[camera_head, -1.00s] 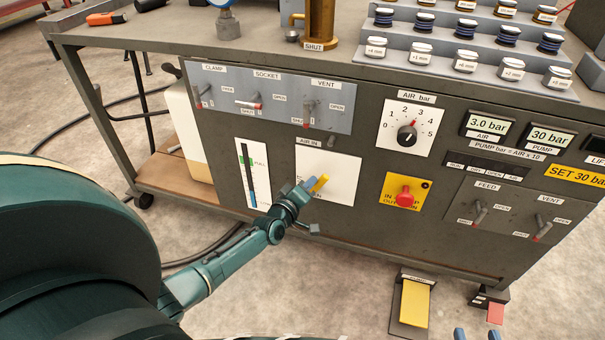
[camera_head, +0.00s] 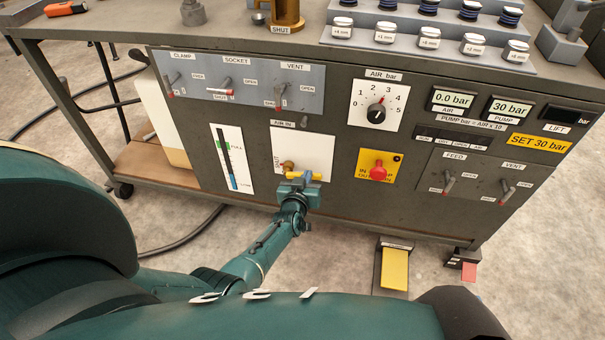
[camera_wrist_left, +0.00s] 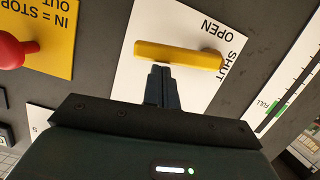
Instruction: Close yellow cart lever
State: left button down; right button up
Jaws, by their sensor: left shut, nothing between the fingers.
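The yellow lever (camera_head: 308,176) is on the white AIR IN plate (camera_head: 318,148) on the cart's front. It lies roughly crosswise in the head view, with its brass pivot (camera_head: 287,166) at the left end. In the left wrist view the yellow lever (camera_wrist_left: 175,54) spans the plate, with its pivot end by the SHUT label and OPEN printed above. My left gripper (camera_head: 297,182) is just below the lever. Its fingers (camera_wrist_left: 162,72) are shut and empty, their tips against or very near the lever's lower edge. My right gripper is out of view.
A red stop button (camera_head: 378,172) on a yellow plate sits right of the lever. A level gauge (camera_head: 231,158) is to the left. The AIR display (camera_head: 452,100) reads 0.0 bar and the PUMP display (camera_head: 502,109) 30 bar. A yellow pedal (camera_head: 395,268) stands on the floor.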

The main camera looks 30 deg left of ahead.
pick_arm(q)
jog(key=shift+d+f+b, duration=0.25)
jog(key=shift+f+b, duration=0.05)
jog(key=shift+f, duration=0.25)
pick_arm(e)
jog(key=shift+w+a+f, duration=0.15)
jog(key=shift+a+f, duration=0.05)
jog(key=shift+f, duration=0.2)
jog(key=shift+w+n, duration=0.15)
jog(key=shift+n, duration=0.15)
